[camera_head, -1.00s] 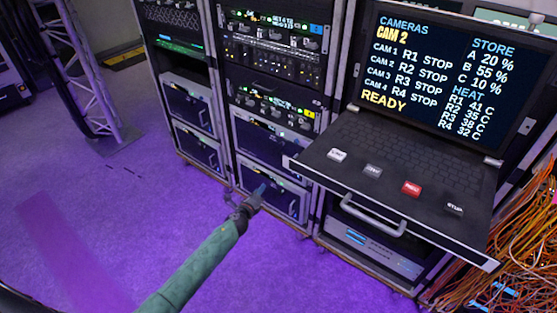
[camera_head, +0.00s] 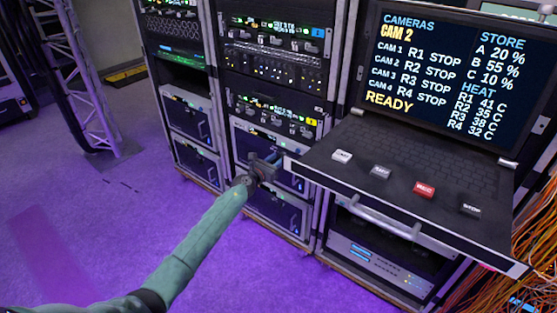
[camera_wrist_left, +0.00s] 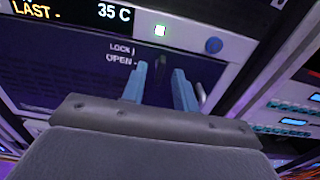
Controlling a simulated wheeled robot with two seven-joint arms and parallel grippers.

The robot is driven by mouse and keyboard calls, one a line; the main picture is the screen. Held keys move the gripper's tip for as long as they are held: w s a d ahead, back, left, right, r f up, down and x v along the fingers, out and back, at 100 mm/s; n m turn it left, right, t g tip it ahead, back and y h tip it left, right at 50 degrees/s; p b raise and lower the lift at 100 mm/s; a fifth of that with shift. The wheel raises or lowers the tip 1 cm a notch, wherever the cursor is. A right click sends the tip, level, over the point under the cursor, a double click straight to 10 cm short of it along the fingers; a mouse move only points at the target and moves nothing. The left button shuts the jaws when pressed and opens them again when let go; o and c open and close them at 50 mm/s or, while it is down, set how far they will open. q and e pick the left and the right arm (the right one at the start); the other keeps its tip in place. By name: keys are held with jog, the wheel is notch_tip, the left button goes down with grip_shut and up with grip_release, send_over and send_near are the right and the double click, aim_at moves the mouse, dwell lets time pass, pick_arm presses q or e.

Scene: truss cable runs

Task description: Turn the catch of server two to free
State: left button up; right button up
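My left gripper (camera_head: 268,162) is in front of the lower servers of the middle rack in the head view. In the left wrist view its two blue fingers (camera_wrist_left: 159,76) stand apart, pointing at a dark server front (camera_wrist_left: 75,62). That front has LOCK and OPEN labels (camera_wrist_left: 120,53) and a display reading 35 C. A small greenish piece, perhaps the catch (camera_wrist_left: 160,61), shows between the fingertips; its turn and any contact cannot be told. The head view shows the server (camera_head: 285,165) partly hidden behind the gripper. My right gripper is not in view.
A pulled-out keyboard shelf (camera_head: 400,180) with a handle and several keys juts out just right of my left gripper. A screen (camera_head: 450,75) stands above it. Orange cables (camera_head: 520,280) hang at the lower right.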

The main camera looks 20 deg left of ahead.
pick_arm(q)
jog(key=shift+x, duration=0.8)
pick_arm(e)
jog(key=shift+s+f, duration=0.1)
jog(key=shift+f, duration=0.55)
pick_arm(q)
grip_shut()
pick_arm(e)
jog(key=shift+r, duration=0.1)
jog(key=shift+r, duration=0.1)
